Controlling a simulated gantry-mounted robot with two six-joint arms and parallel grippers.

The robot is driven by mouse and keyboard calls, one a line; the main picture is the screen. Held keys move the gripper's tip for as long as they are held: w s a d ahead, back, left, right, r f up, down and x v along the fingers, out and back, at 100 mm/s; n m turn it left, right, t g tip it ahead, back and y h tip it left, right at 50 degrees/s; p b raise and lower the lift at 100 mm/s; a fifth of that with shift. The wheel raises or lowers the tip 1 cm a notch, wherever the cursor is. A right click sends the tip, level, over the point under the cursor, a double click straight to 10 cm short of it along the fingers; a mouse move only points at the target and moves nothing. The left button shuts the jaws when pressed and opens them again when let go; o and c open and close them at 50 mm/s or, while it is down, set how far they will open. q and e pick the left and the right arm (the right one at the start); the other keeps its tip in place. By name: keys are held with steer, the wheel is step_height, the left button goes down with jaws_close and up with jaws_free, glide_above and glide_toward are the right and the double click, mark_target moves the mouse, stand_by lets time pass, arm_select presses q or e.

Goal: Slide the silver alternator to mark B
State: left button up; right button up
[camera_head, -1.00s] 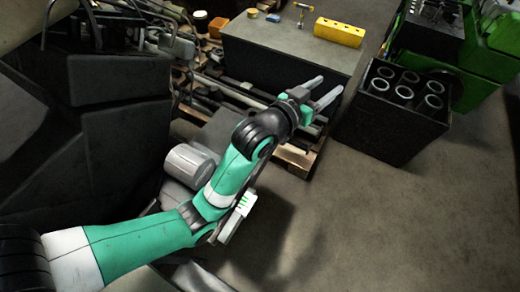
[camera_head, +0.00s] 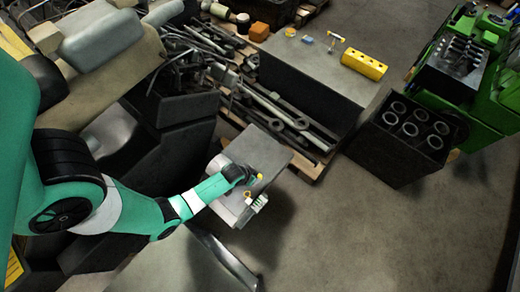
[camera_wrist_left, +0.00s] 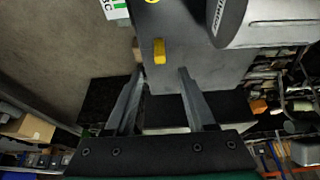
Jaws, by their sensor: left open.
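A silver cylinder, likely the alternator (camera_head: 218,164), sits at the left end of a small grey-topped bench (camera_head: 262,146), partly hidden by my arm. In the left wrist view it (camera_wrist_left: 262,18) fills the upper right, with a dark lettered band. My left gripper (camera_head: 252,180) is over the bench, just right of the cylinder. In the left wrist view my left gripper (camera_wrist_left: 162,74) is open and empty, its fingers apart from the cylinder. A white card with green marking (camera_head: 258,204) is at the bench's front edge. I cannot make out mark B. My right gripper is not in view.
A yellow block (camera_wrist_left: 159,50) is on the bench top. The floor at lower right is clear.

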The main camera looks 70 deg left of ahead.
mark_target(259, 177)
arm_select(q)
steer(key=b+x, duration=0.9)
steer(key=x, duration=0.1)
steer(key=shift+w+a+f, duration=0.1)
steer(key=shift+f, duration=0.2)
steer(key=shift+w+a+f, duration=0.1)
steer(key=shift+w+f, duration=0.1)
steer(key=shift+f, duration=0.05)
jaws_close()
stand_by(0.6)
